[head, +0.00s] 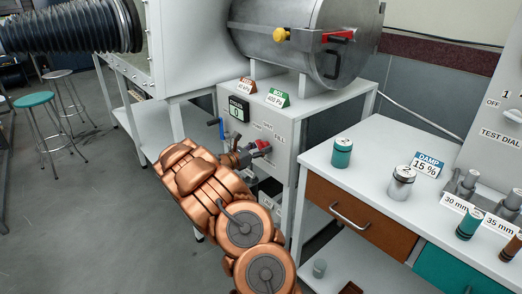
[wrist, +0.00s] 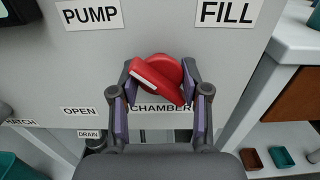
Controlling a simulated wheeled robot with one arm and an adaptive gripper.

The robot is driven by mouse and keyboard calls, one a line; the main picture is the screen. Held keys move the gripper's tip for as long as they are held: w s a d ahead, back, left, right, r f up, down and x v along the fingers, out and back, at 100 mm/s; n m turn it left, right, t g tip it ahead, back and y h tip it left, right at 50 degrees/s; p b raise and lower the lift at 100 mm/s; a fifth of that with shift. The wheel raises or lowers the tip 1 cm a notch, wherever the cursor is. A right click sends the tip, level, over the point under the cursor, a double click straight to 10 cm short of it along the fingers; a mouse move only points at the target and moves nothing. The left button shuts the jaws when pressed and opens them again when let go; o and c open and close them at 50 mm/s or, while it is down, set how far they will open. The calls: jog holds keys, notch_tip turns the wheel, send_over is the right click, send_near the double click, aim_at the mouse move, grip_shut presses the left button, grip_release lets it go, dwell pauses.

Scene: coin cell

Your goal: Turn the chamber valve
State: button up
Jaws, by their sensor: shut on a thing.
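The chamber valve's red handle (wrist: 160,78) sits on the pale panel above a CHAMBER label (wrist: 160,107) in the wrist view. Its bar slants from upper left to lower right. My gripper (wrist: 160,84) is shut on this handle, with one finger on each side of it. In the head view my gripper (head: 240,157) reaches the front of the panel from the left, and the red handle (head: 262,148) shows beyond its fingers. Part of the handle's lower side and its stem are hidden.
PUMP (wrist: 90,14) and FILL (wrist: 227,12) labels sit above. A blue-handled lever (head: 213,122) is left of the valve. A metal chamber (head: 300,38) stands on top. A white bench (head: 345,175) with canisters stands close on the right. Open floor lies left.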

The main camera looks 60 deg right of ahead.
jog(key=m+b, duration=0.4)
jog(key=b, duration=0.1)
jog(key=shift+f, duration=0.3)
jog(key=m+b, duration=0.5)
jog(key=b, duration=0.2)
jog(key=m+b, duration=0.6)
jog(key=b, duration=0.2)
jog(key=shift+m, duration=0.4)
jog(key=m+b, duration=0.1)
jog(key=b, duration=0.1)
jog(key=m+b, duration=0.2)
jog(key=shift+r, duration=0.25)
jog(key=shift+m, duration=0.4)
jog(key=o, duration=1.1)
jog(key=shift+r, duration=0.1)
jog(key=shift+o, duration=0.2)
